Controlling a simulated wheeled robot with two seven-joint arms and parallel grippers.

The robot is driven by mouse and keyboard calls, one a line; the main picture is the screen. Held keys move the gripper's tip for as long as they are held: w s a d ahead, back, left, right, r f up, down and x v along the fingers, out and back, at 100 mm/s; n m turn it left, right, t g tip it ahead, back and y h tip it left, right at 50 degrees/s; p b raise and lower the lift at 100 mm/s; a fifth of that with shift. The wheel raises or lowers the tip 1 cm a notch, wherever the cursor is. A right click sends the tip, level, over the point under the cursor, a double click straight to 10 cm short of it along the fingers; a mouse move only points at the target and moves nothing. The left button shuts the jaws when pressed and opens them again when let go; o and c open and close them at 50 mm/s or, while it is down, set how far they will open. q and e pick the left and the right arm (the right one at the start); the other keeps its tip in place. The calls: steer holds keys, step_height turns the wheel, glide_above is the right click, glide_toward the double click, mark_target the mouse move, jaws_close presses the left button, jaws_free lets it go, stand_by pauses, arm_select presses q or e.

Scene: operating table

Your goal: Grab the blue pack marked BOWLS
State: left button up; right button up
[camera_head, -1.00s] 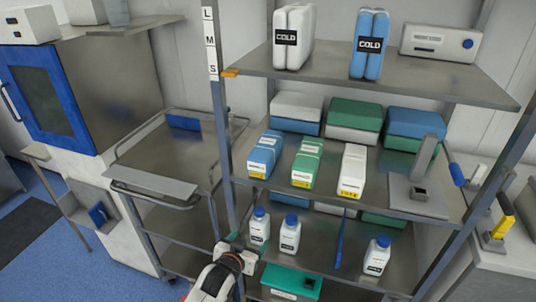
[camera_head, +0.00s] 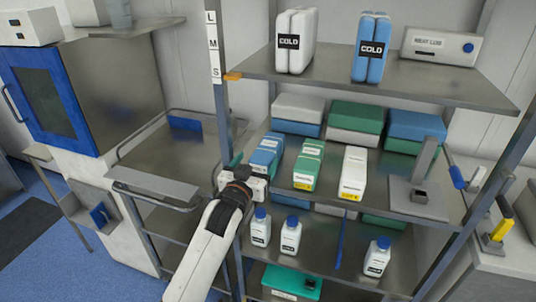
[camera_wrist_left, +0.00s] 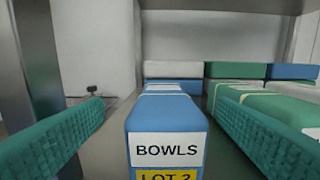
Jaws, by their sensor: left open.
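The blue pack marked BOWLS (camera_wrist_left: 165,118) stands on the middle shelf, with a white label and a yellow LOT label facing me in the left wrist view. In the head view the blue pack (camera_head: 266,150) is at the left end of the row, its front partly hidden by my gripper. My left gripper (camera_head: 240,170) is at the front of this pack. In the left wrist view the open left gripper (camera_wrist_left: 162,125) has one green ridged finger on each side of the pack, with a gap visible at the left. My right gripper is out of view.
A green pack (camera_head: 308,164) and a white pack (camera_head: 353,172) stand to the right on the same shelf. Stacked packs (camera_head: 297,112) are behind. A shelf post (camera_head: 218,90) rises close to my gripper's left. White bottles (camera_head: 290,236) stand below.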

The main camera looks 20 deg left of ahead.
mark_target(263, 153)
arm_select(q)
steer(key=w, duration=0.4)
steer(key=shift+w+d+f+p, duration=0.25)
steer(key=shift+w+d+p, duration=0.1)
steer(key=shift+w, duration=0.05)
steer(key=shift+c, duration=0.3)
steer(key=shift+r, duration=0.1)
steer(key=c, duration=1.1)
